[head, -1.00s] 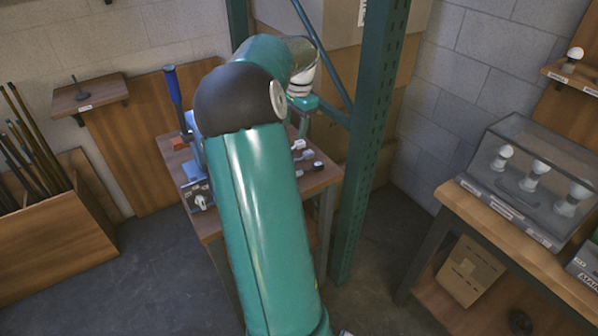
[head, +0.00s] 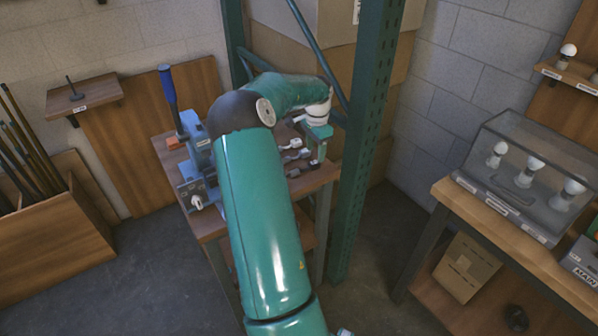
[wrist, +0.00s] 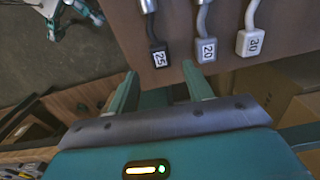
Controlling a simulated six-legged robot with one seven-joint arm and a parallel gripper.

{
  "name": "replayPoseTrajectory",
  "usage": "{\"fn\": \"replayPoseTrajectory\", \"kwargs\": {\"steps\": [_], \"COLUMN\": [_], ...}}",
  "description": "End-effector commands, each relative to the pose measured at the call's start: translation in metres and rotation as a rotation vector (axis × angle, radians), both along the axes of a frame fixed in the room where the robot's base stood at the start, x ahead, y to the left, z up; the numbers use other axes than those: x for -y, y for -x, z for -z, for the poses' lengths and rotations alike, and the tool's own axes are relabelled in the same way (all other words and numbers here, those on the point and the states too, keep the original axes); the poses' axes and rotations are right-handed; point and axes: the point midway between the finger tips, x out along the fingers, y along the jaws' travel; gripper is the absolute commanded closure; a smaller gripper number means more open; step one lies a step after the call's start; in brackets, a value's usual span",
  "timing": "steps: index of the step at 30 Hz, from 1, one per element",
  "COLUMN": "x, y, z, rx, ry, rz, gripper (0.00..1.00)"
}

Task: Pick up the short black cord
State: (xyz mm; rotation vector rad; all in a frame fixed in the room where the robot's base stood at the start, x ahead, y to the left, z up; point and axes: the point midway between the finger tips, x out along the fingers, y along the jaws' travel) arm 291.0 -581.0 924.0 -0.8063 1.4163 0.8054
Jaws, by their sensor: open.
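In the wrist view, a black cord (wrist: 157,45) with a black end labelled 25 lies on the brown table (wrist: 180,15). It is the leftmost of three cords, and its upper part runs out of frame. My gripper (wrist: 160,72) is open and empty. Its two fingers lie just below the cord ends in the picture, with the black end nearly between them and apart from both. In the head view, my gripper (head: 316,156) hangs at the right side of the small table (head: 312,182), beside the cords.
A grey cord (wrist: 205,42) labelled 20 and a white cord (wrist: 251,38) labelled 30 lie to the right of the black one. A blue-handled device (head: 196,150) stands on the table's left. A green rack post (head: 360,140) rises close to the right of my gripper.

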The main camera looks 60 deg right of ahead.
Motion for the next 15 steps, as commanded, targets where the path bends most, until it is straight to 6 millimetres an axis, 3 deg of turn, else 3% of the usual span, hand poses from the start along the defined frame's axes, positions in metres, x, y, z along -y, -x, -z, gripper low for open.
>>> {"fn": "replayPoseTrajectory", "kwargs": {"steps": [9, 15], "x": [-0.003, -0.003], "y": [-0.003, -0.003], "z": [0.044, 0.048], "rx": [-0.002, 0.001], "ry": [-0.001, 0.001], "rz": [0.0, 0.0], "gripper": [0.49, 0.49]}}
